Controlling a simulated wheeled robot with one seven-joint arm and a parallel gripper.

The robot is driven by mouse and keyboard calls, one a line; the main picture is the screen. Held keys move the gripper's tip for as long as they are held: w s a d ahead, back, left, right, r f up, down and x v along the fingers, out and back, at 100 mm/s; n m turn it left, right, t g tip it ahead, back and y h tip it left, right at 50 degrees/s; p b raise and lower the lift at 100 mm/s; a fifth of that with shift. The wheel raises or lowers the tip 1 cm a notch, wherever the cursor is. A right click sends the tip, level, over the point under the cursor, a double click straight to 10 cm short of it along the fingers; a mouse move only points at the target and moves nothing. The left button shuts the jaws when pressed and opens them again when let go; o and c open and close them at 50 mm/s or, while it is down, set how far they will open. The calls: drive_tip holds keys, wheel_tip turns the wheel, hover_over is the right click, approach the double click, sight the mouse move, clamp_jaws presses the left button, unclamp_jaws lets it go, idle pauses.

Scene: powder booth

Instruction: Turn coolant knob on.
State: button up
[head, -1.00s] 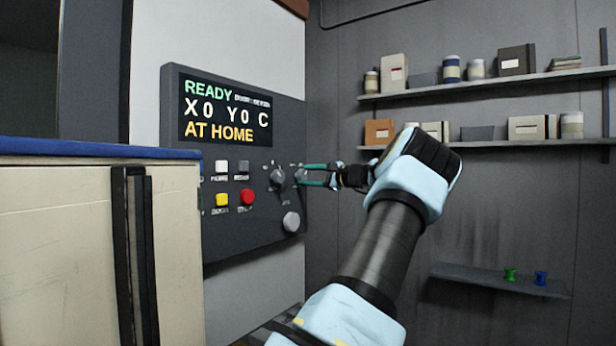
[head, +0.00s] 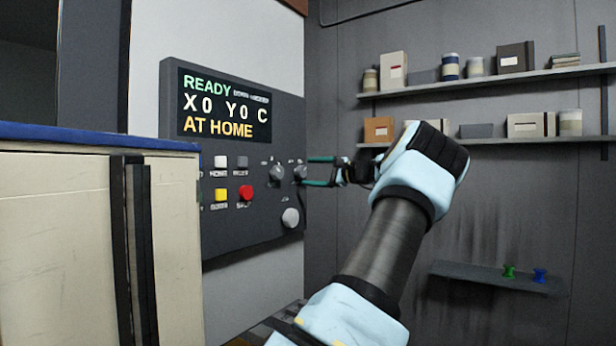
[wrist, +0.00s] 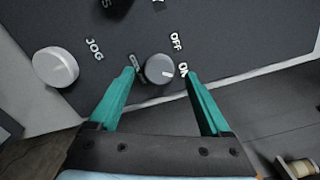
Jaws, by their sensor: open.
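A small grey round knob (wrist: 160,69) with OFF and ON labels beside it sits on the dark control panel (head: 240,235). In the wrist view it lies between my gripper's teal fingertips (wrist: 160,72), with a gap on each side. Another label beside it is partly covered by the left finger. In the head view the knob (head: 299,173) is at the panel's right edge, just left of my open gripper (head: 308,172). I cannot tell clearly which way the knob points.
A larger JOG knob (wrist: 56,67) is left of my gripper in the wrist view. Another dark knob (head: 277,174), a yellow button (head: 221,195) and a red button (head: 246,193) are nearby. The screen (head: 224,106) reads READY, AT HOME. Shelves (head: 480,83) line the right wall.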

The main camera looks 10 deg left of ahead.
drive_tip(key=b+v, duration=0.3)
drive_tip(key=v, duration=0.5)
drive_tip(key=shift+d, duration=0.3)
drive_tip(key=shift+s, duration=0.15)
